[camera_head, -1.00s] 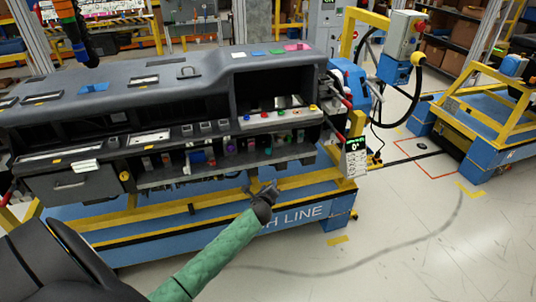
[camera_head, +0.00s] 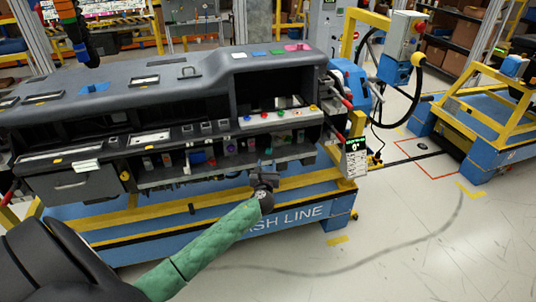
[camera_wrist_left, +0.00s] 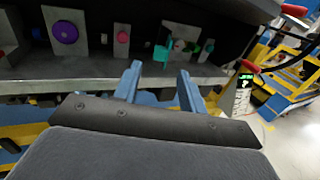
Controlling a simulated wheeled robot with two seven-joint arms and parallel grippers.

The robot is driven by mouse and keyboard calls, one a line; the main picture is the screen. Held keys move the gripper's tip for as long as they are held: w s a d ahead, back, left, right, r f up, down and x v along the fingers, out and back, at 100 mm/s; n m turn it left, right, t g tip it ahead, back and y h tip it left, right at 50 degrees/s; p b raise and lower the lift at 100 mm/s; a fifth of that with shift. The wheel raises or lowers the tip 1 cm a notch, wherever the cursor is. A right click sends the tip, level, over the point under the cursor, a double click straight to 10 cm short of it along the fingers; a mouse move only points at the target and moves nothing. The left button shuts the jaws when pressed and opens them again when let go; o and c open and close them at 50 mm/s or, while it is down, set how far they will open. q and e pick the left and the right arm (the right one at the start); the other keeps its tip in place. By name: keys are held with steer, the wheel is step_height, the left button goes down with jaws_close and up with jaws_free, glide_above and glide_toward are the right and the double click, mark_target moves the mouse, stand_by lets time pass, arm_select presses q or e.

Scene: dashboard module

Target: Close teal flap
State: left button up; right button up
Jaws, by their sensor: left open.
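The teal flap (camera_wrist_left: 161,54) shows in the left wrist view as a small teal piece that appears to stick out from the lower panel of the dashboard module (camera_head: 195,80). A smaller teal part (camera_wrist_left: 209,46) is to its right. My left gripper (camera_head: 264,168) is just below and in front of the module's lower shelf in the head view. In the left wrist view its two blue fingers (camera_wrist_left: 157,75) are apart with nothing between them, and the teal flap lies just beyond the tips. My right gripper is in neither view.
The shelf edge (camera_wrist_left: 90,72) runs across in front of the fingers. The module stands on a blue and yellow cart (camera_head: 300,213). A small display (camera_head: 356,160) hangs at its right end.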

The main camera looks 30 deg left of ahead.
mark_target(268, 152)
arm_select(q)
steer(key=p+x, duration=0.2)
steer(key=x, duration=0.5)
steer(key=shift+w+a, duration=0.2)
steer(key=shift+w, duration=0.15)
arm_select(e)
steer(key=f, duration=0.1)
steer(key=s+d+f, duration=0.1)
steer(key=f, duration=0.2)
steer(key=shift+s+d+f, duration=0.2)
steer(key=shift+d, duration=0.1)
